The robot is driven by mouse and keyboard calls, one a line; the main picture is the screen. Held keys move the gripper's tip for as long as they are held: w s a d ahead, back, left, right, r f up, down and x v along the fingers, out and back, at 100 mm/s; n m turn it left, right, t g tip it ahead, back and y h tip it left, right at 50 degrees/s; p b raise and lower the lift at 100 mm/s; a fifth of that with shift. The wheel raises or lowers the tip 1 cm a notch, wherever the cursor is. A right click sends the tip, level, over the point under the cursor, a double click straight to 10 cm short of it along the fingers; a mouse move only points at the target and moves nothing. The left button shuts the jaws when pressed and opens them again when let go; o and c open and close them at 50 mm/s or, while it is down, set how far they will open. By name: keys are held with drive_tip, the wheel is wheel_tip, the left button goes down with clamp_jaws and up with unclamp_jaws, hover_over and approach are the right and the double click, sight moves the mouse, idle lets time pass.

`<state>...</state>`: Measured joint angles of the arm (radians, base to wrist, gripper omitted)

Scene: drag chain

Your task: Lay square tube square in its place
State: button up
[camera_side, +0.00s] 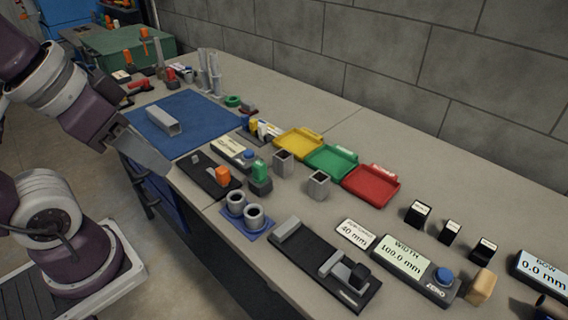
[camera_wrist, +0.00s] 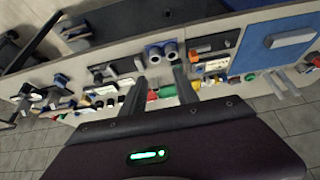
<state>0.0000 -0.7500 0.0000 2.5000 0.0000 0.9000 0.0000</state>
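A grey square tube (camera_side: 163,120) lies on its side on the blue mat (camera_side: 205,113), its open end facing the front right. In the wrist view the lying tube (camera_wrist: 290,39) shows on the mat at the upper right. Two short square tubes, one (camera_side: 283,162) and another (camera_side: 318,185), stand upright on the table in front of the coloured trays. My gripper (camera_wrist: 162,92) is open, its two fingers apart with nothing held between them. In the side view it is at the front edge of the table, apart from the tubes.
Yellow (camera_side: 299,142), green (camera_side: 331,160) and red (camera_side: 371,184) trays line the back. Two round tubes stand on a small blue pad (camera_side: 257,233). A black measuring fixture (camera_side: 323,262) and a width display (camera_side: 404,257) are at the front right. A smaller black fixture (camera_side: 205,174) lies near the mat.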

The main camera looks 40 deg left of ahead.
drive_tip(key=shift+o, duration=0.2)
drive_tip(key=o, duration=0.5)
drive_tip(key=shift+w, duration=0.1)
drive_tip(key=n+g+y, duration=0.1)
drive_tip(key=n+g, duration=0.5)
drive_tip(key=n, duration=1.2)
hover_over(283, 163)
drive_tip(key=w+a, duration=0.1)
drive_tip(key=w, duration=0.1)
wheel_tip(283, 163, down, 17)
drive_tip(key=f, duration=0.4)
drive_tip(key=a+f, duration=0.1)
drive_tip(key=f, duration=0.1)
drive_tip(key=shift+f, duration=0.2)
